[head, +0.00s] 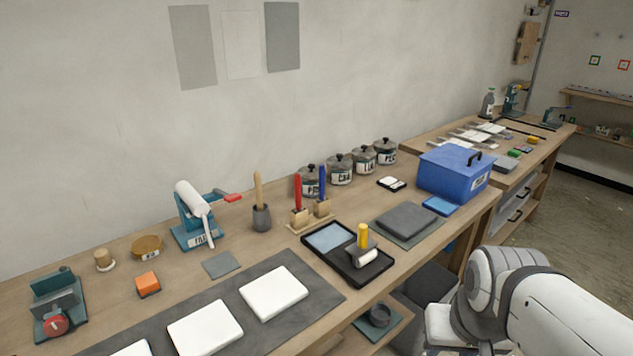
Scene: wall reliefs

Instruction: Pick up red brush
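The red brush (298,191) stands upright with its red handle up, its lower end at a small wooden block (300,217) on the workbench. A similar blue brush (322,182) stands close to its right, at another wooden block (322,207). The bristles of both brushes cannot be made out. My white arm fills the lower right corner, off the bench's front edge and well away from the red brush. My gripper does not show.
A black tray (318,252) with a yellow-handled roller (363,237) lies in front of the brushes. A dark pot with a wooden-handled tool (261,217) stands to their left. Several lidded jars (340,170) stand behind. A blue box (446,176) is farther right.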

